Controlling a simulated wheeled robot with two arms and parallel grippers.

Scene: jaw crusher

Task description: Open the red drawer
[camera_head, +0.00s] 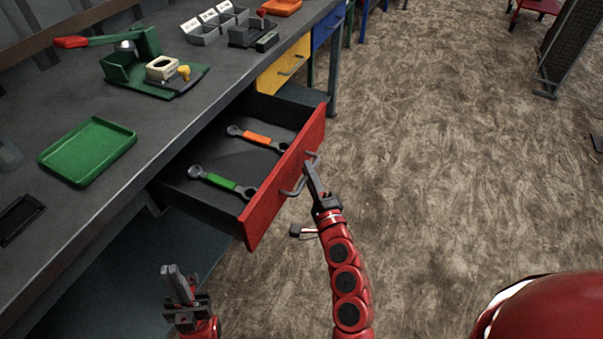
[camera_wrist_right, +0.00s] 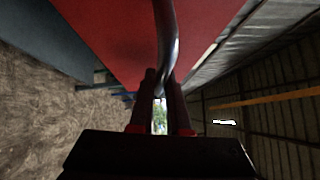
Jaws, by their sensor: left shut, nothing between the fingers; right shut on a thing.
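The red drawer (camera_head: 286,178) stands pulled out of the dark workbench. Inside it lie a wrench with a green handle (camera_head: 222,181) and a wrench with an orange handle (camera_head: 257,139). My right gripper (camera_head: 311,172) is at the drawer's front, shut on its grey metal handle (camera_head: 291,190). In the right wrist view the handle (camera_wrist_right: 167,40) runs down between the fingers, with the red front (camera_wrist_right: 120,35) behind it. My left gripper (camera_head: 173,272) is shut and empty, low in front of the bench, apart from the drawer.
On the workbench (camera_head: 150,140) are a green tray (camera_head: 88,152), a green press-like device (camera_head: 135,62) and grey bins (camera_head: 215,25). A yellow drawer (camera_head: 283,68) and a blue drawer (camera_head: 328,28) are closed further along.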

